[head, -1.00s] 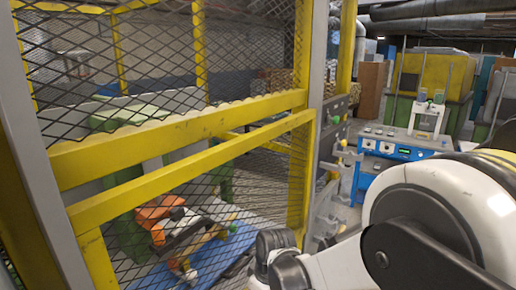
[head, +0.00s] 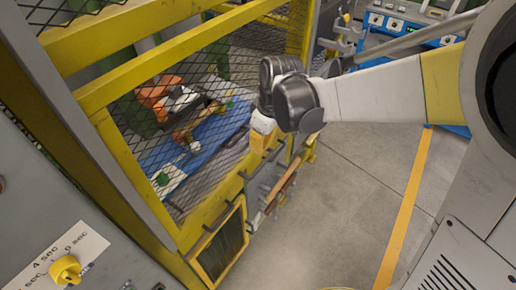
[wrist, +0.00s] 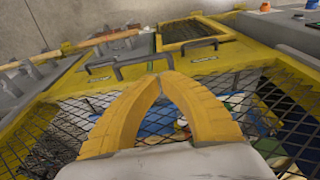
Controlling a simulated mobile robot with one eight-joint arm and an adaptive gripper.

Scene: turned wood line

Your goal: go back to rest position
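My gripper (wrist: 163,78) has two yellow curved fingers whose tips meet in the wrist view. It is shut, with nothing seen between the fingers. In the head view my gripper (head: 261,140) points down beside the yellow-framed mesh guard (head: 182,126). In the wrist view the mesh (wrist: 78,120) lies beyond the fingers. A grey handle (wrist: 131,64) on a yellow panel shows just past the fingertips; whether they touch cannot be told.
Behind the mesh an orange and white robot arm (head: 160,92) stands by a blue surface (head: 215,128). A grey panel with a yellow knob (head: 65,269) is at the lower left. Blue control boxes (head: 386,24) stand at the back. Grey floor (head: 355,185) is clear at the right.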

